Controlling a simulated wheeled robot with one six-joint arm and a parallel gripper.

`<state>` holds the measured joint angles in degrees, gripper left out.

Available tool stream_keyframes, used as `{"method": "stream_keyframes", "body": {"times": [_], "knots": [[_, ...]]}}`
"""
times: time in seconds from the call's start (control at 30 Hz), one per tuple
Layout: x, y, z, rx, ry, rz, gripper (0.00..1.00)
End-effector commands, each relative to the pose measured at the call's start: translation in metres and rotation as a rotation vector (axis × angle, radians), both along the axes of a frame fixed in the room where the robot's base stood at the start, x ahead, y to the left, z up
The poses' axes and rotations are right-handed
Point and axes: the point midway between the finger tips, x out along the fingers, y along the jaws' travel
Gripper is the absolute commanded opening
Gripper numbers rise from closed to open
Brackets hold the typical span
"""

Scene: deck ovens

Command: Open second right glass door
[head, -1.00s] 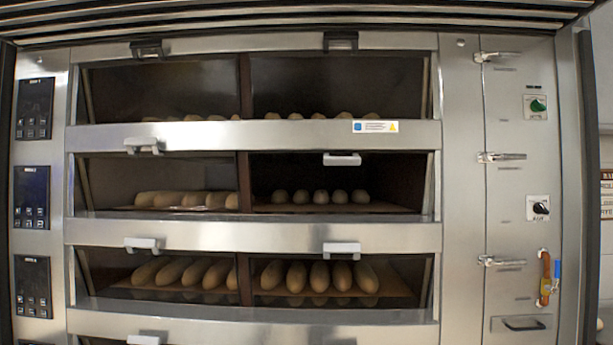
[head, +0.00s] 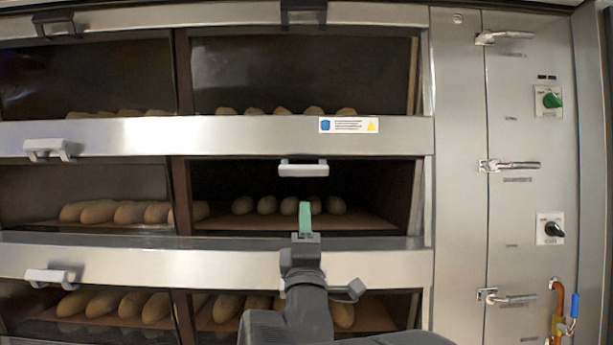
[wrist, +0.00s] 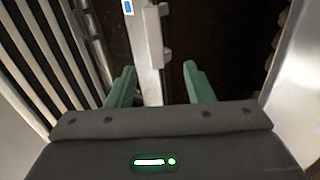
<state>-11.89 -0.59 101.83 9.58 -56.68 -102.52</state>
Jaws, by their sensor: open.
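The second right glass door (head: 240,178) is in the second row from the top, right column. Its pale bar handle (head: 303,168) sits at the door's upper edge, below the steel band. Whether this door is fully shut I cannot tell. My gripper (head: 305,206) is in front of this door, a little below the handle in the picture. In the wrist view, the two green fingers of my gripper (wrist: 160,67) are spread with nothing between them. The handle (wrist: 153,38) lies ahead of the fingertips, seen upright between them. No contact shows.
Left-column doors have pale handles (head: 52,150), and the top row has black ones. Loaves (head: 285,206) lie inside several decks. My arm partly covers the third right door (head: 215,312). Latches (head: 509,166), knobs (head: 551,229) and an orange-blue valve (head: 560,310) stand out on the right panel.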

Motion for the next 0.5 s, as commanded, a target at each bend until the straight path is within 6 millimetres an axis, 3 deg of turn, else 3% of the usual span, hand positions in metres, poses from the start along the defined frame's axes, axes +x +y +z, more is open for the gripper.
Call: {"method": "stream_keyframes", "body": {"times": [0.23,0.5], "knots": [[0.011,-0.001,0.023,-0.010,-0.030,-0.023,0.47],[0.051,-0.001,0.064,-0.009,-0.027,-0.022,0.47]]}}
